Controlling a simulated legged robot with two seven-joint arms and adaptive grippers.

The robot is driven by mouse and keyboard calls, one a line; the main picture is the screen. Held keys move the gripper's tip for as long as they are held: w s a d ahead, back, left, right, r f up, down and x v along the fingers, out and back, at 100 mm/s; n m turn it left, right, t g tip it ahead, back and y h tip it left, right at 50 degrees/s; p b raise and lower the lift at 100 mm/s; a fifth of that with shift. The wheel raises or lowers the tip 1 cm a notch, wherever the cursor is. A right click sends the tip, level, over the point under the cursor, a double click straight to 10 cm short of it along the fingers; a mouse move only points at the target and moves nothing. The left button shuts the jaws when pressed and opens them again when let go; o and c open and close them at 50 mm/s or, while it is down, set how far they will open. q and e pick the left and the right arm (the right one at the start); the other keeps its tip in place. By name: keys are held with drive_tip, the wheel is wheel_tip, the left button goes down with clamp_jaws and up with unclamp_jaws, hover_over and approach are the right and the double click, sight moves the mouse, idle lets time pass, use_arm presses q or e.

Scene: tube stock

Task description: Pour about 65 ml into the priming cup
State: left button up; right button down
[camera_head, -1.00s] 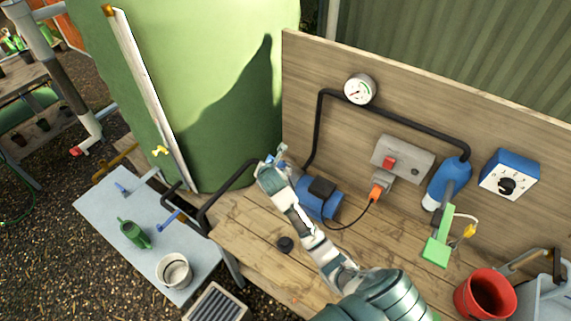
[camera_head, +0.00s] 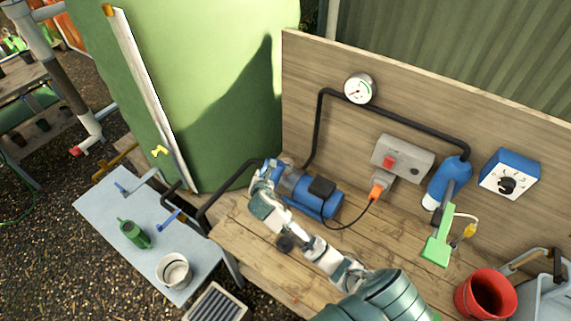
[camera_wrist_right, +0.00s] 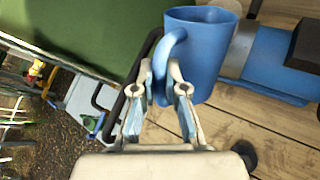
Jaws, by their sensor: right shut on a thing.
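My right gripper (camera_head: 268,172) is over the bench's left end, beside the blue pump (camera_head: 316,196). In the right wrist view, my right gripper (camera_wrist_right: 163,85) is shut on the handle of a blue mug (camera_wrist_right: 207,55). The mug looks roughly upright, with its rim at the top of the picture; its contents are not visible. In the head view the mug is mostly hidden by the gripper. The pump's blue body (camera_wrist_right: 268,62) is right behind the mug in the wrist view. I cannot make out a separate priming cup. My left gripper is not in view.
A black pipe (camera_head: 228,185) runs from the green tank (camera_head: 215,90) to the pump. A black cap (camera_head: 285,243) lies on the wooden bench (camera_head: 245,240). A red bucket (camera_head: 483,295) stands right.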

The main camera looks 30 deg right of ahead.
drive_tip(key=shift+s+a+f+n+t+h+b, duration=0.1)
drive_tip(key=shift+s+a+f+n+t+h, duration=0.25)
drive_tip(key=shift+a, duration=0.3)
drive_tip(key=shift+s+a+f+n+t+h+b, duration=0.1)
drive_tip(key=shift+a+f+n+t+h, duration=0.15)
drive_tip(key=shift+a+f+h, duration=0.35)
drive_tip(key=shift+s+a+f+n+t+h+b, duration=0.15)
drive_tip(key=shift+a+f+n+t+h, duration=0.2)
drive_tip(key=shift+a, duration=0.4)
drive_tip(key=shift+r, duration=0.1)
drive_tip(key=shift+s+a+f+n+t+h+b, duration=0.25)
drive_tip(key=shift+a+f+n+t+h+b, duration=0.35)
drive_tip(key=shift+f+b, duration=0.4)
drive_tip(key=shift+s+a+f+n+t+h+b, duration=0.25)
drive_tip(key=shift+a+f+n+t+h+b, duration=0.15)
drive_tip(key=shift+a+f+t+b, duration=0.5)
drive_tip(key=shift+d+r+g, duration=0.1)
drive_tip(key=shift+g, duration=0.15)
